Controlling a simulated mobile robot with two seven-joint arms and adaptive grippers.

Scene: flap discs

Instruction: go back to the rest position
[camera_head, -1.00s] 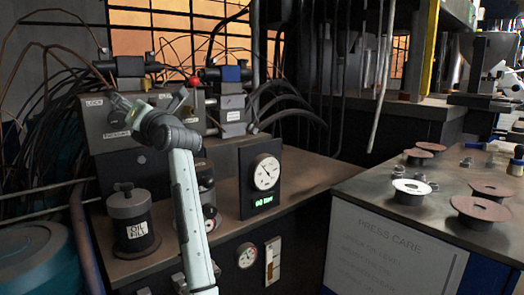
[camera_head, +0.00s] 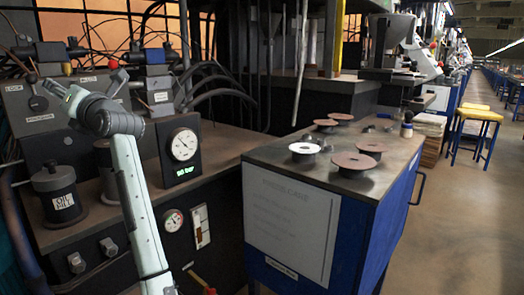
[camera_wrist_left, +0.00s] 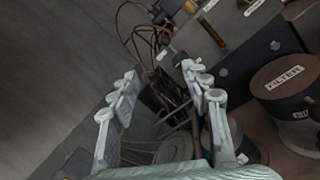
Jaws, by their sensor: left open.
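My left arm (camera_head: 130,180) rises from the lower left of the head view and bends at the top in front of the grey machine box (camera_head: 45,120). Brown flap discs (camera_head: 352,162) and a white-topped one (camera_head: 305,148) lie on the blue bench (camera_head: 265,152), well to the right of the arm. My right gripper is not in view.
A dark canister (camera_head: 56,192) stands close left of my arm; canisters (camera_wrist_left: 290,85) also show at the right of the wrist view. A gauge panel (camera_head: 180,150) stands right of the arm. An open aisle (camera_head: 450,220) runs along the right, with a yellow-topped stool (camera_head: 478,115).

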